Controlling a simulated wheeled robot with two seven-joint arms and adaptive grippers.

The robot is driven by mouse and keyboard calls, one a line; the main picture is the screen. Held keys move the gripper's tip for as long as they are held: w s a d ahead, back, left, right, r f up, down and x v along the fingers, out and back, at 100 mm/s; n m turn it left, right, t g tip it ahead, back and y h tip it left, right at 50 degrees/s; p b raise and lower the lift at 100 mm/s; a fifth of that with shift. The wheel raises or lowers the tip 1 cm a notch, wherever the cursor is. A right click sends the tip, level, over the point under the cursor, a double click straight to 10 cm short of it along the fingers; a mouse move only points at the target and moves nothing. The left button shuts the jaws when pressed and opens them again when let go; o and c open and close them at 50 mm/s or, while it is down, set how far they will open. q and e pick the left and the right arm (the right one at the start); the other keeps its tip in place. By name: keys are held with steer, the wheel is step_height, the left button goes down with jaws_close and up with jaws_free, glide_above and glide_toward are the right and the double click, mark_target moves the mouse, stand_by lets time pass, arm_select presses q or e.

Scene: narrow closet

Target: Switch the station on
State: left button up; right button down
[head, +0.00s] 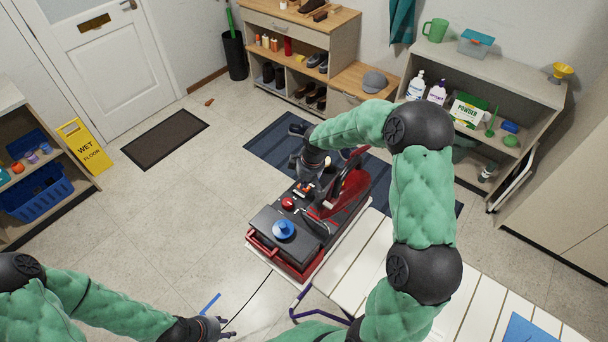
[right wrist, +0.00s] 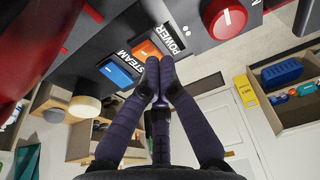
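The station (head: 262,222) is a black and red unit on the white slatted board. Its top carries a red knob (head: 288,204) and a blue knob (head: 284,230). In the right wrist view, an orange switch (right wrist: 149,50) is beside the POWER label (right wrist: 173,38), and a blue switch (right wrist: 117,72) is beside the STEAM label (right wrist: 131,62). My right gripper (right wrist: 162,80) has its fingertips together, close to the orange switch; I cannot tell whether they touch it. They partly cover it. My left gripper (head: 218,328) is low at the front, away from the station.
A red iron (head: 350,188) stands at the back of the station. The red dial (right wrist: 226,18) and a cream round knob (right wrist: 84,107) are near the switches in the right wrist view. The white slatted board (head: 350,262) extends right.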

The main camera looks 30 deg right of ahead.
steer(key=shift+s+f, duration=0.1)
steer(key=shift+f, duration=0.55)
steer(key=shift+d, duration=0.1)
steer(key=shift+s+d+f+b, duration=0.1)
steer(key=shift+s+f+b, duration=0.25)
steer(key=shift+f+b, duration=0.3)
steer(key=shift+r, duration=0.1)
steer(key=shift+w+a+r, duration=0.25)
steer(key=shift+w+a, duration=0.05)
steer(key=shift+w, duration=0.35)
